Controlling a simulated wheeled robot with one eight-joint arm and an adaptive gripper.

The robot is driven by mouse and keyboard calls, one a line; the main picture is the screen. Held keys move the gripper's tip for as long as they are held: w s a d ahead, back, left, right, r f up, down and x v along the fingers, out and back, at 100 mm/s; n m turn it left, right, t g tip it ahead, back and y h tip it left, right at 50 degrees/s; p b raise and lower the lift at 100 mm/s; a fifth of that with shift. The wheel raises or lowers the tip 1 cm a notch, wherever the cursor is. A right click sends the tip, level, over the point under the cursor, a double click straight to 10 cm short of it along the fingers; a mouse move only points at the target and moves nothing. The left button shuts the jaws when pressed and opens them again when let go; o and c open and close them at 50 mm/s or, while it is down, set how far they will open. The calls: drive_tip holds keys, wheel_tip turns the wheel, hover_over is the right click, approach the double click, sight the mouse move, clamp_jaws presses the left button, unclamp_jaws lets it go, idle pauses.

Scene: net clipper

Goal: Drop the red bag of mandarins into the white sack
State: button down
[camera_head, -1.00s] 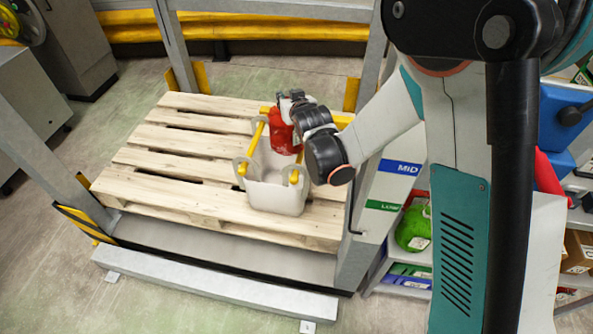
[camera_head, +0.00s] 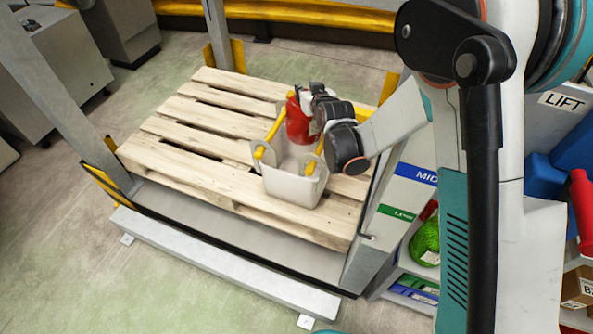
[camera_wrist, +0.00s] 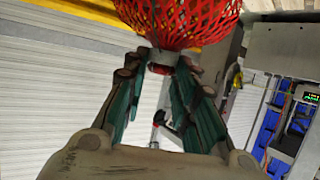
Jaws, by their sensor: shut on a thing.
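The red bag of mandarins (camera_head: 299,122) hangs from my gripper (camera_head: 303,92) above the rear part of the white sack. The red net bag (camera_wrist: 180,22) fills the top of the wrist view, and my gripper (camera_wrist: 162,66) is shut at its narrow neck. The white sack (camera_head: 290,187) stands upright and open on the wooden pallet, with yellow bars along its rim. The bag's lower end overlaps the sack's opening in the head view. Whether it is below the rim is hard to tell.
The wooden pallet (camera_head: 190,165) is bare left of the sack. Grey frame posts (camera_head: 97,115) stand around it, with a low grey beam (camera_head: 220,262) in front. A shelf with a green net bag (camera_head: 427,242) stands at the right, and a yellow rail (camera_head: 300,14) runs behind.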

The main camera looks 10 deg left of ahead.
drive_tip(key=shift+f, duration=0.75)
drive_tip(key=c, duration=1.2)
unclamp_jaws()
drive_tip(key=shift+s, duration=0.1)
drive_tip(key=v, duration=1.2)
